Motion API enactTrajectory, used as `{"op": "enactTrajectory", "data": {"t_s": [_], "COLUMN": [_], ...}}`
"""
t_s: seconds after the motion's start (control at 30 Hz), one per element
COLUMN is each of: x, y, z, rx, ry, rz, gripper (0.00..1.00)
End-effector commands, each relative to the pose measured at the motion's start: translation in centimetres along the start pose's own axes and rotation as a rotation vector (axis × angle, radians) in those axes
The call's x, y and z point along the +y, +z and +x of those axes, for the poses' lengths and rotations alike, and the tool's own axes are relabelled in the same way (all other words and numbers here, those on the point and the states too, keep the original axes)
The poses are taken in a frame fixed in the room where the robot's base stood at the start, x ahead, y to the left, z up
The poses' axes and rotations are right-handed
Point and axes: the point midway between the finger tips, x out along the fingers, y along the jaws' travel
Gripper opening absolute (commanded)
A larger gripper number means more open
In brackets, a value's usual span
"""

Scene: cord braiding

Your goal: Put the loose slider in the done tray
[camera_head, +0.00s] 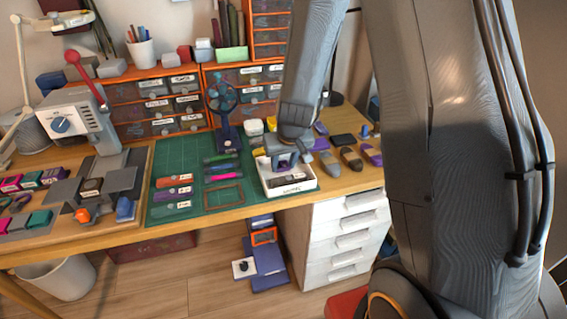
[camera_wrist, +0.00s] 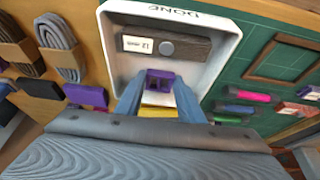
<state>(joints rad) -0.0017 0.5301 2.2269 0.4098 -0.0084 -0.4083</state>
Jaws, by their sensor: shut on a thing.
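The white done tray (camera_head: 307,185) stands at the right edge of the green mat, and its "DONE" lettering shows upside down in the wrist view (camera_wrist: 228,50). A dark block with a white label (camera_wrist: 172,47) lies inside the tray; it also shows in the head view (camera_head: 292,177). My gripper (camera_wrist: 160,82) is over the tray, its blue fingers shut on a small purple piece, which looks like the slider (camera_wrist: 160,79). I cannot tell whether the piece touches the tray floor. In the head view my gripper (camera_head: 285,161) hides the piece.
The green cutting mat (camera_head: 190,151) left of the tray holds coloured tools and a wooden frame (camera_head: 223,196). Cord bundles (camera_head: 351,158) lie right of the tray. A small fan (camera_head: 224,105) and a yellow item (camera_head: 271,124) stand behind. Drawer units line the back.

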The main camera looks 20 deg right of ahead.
Motion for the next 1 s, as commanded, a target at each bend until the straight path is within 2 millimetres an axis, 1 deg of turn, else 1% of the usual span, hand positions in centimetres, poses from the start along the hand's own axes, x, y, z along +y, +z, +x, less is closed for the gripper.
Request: {"op": "enactTrajectory", "data": {"t_s": [0.17,0.2,0.27,0.3,0.57,0.73,0.87,1.0], "x": [0.0,0.0,0.0,0.0,0.0,0.0,0.0,0.0], "y": [0.0,0.0,0.0,0.0,0.0,0.0,-0.1,-0.1], "z": [0.0,0.0,0.0,0.0,0.0,-0.4,-1.3,-2.8], "rx": [0.000,0.000,0.000,0.000,0.000,0.000,0.001,0.001], "ry": [0.000,0.000,0.000,0.000,0.000,0.000,0.000,0.000], "rz": [0.000,0.000,0.000,0.000,0.000,0.000,0.000,0.000], "gripper": [0.19,0.40,0.50,0.56,0.56,0.56,0.56,0.56]}}
